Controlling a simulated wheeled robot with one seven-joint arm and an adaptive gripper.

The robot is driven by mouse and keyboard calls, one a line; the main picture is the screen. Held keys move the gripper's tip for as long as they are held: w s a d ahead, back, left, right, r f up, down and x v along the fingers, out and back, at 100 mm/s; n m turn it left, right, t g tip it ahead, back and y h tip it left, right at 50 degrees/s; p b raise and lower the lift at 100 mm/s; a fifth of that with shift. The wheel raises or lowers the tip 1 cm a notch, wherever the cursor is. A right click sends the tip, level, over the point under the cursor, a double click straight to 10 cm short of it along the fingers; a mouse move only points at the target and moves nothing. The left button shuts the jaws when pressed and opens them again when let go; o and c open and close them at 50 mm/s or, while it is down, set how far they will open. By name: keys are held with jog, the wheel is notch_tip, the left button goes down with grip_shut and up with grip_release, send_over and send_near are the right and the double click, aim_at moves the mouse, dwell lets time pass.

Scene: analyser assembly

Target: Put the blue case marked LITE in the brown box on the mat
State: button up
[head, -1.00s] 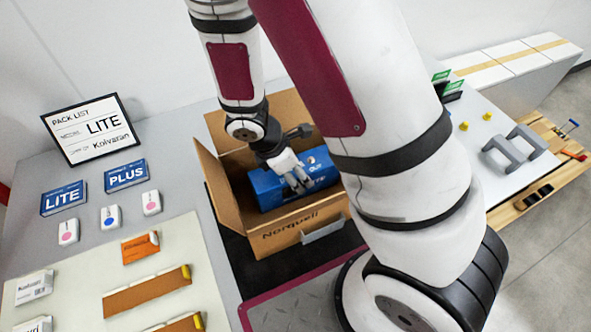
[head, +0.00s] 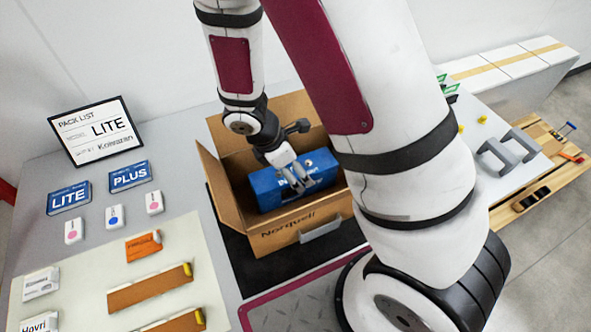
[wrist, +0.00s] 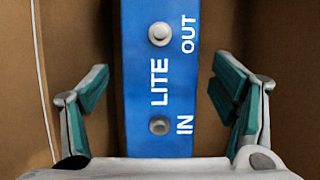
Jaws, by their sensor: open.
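The blue case (head: 268,193) stands inside the open brown box (head: 283,237), which sits on the black mat (head: 236,256). In the wrist view the top of the blue case (wrist: 158,85) reads LITE, IN and OUT, with a round grey port near each word. My gripper (head: 297,180) is over the case inside the box. In the wrist view my gripper (wrist: 160,95) is open, one finger on each side of the case, with a gap showing on both sides. The bottom of the case is hidden.
A framed pack list (head: 97,130) reading LITE stands at the back left. Blue LITE (head: 69,198) and PLUS (head: 130,176) cards lie before it. A cream sheet with orange and brown pieces lies front left. Open box flaps surround my gripper.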

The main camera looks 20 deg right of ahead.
notch_tip(320, 180, up, 10)
jog(key=p, duration=0.5)
jog(key=shift+f, duration=0.25)
dwell(0.5)
dwell(0.6)
jog(key=s+d+r+m+t+y, duration=0.1)
jog(key=s+r+m, duration=0.25)
jog(key=r, duration=0.55)
jog(key=s+d+r+m+t+y, duration=0.1)
jog(key=s+r+m, duration=0.1)
jog(key=r+m, duration=0.45)
jog(key=s+a+r+m+t+y, duration=0.2)
jog(key=s+r+m, duration=0.6)
jog(key=s+r, duration=0.4)
jog(key=shift+s+r+t, duration=0.2)
jog(key=shift+r+t, duration=0.45)
jog(key=shift+t, duration=0.15)
